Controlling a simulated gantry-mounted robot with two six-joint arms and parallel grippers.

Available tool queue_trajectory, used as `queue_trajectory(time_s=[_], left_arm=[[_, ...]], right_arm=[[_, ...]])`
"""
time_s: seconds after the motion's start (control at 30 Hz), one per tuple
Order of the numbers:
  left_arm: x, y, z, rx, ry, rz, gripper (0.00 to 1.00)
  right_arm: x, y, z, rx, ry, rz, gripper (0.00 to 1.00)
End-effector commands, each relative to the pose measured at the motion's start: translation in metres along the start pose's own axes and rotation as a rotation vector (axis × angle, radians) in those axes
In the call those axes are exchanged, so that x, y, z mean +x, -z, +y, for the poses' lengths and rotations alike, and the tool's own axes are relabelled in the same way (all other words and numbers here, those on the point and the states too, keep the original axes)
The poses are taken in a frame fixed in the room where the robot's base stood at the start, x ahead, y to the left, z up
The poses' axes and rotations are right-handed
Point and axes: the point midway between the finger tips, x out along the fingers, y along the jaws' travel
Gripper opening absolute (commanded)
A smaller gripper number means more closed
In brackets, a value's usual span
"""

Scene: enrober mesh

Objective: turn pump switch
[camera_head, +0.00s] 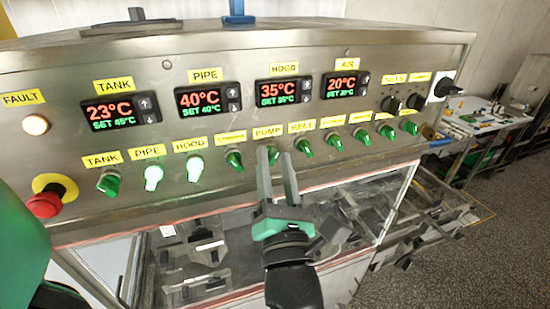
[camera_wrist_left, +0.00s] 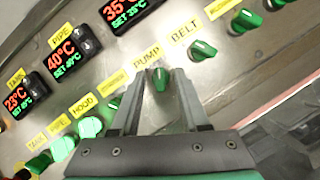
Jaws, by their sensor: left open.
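The pump switch is a green knob under the yellow PUMP label; it shows clearly in the left wrist view (camera_wrist_left: 160,79) and is partly hidden by the fingers in the head view (camera_head: 273,154). My left gripper (camera_head: 274,158) is in front of the panel with its fingers pointing at this knob. In the left wrist view the open fingers (camera_wrist_left: 158,92) stand on either side of the knob, with gaps visible. I cannot tell whether the fingertips touch the panel. My right gripper is not in view.
The BELT knob (camera_head: 303,147) is close on the right and another green knob (camera_head: 234,160) on the left. PIPE (camera_head: 153,177) and HOOD (camera_head: 195,168) knobs glow. A red emergency button (camera_head: 45,204) is at far left. Temperature displays (camera_head: 200,100) line the panel above.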

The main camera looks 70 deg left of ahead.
Motion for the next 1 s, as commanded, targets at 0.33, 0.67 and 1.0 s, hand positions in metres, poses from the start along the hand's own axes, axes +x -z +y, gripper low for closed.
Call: queue_trajectory(time_s=[0.33,0.67,1.0], left_arm=[[0.0008,0.0002,0.0000,0.000,0.000,0.000,0.25],[0.0006,0.0002,0.0000,0.000,0.000,0.000,0.00],[-0.0004,0.0026,-0.0017,-0.057,-0.025,0.001,0.00]], right_arm=[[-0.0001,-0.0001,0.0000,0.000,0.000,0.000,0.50],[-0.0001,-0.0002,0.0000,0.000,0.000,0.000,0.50],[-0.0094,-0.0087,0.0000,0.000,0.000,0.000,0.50]])
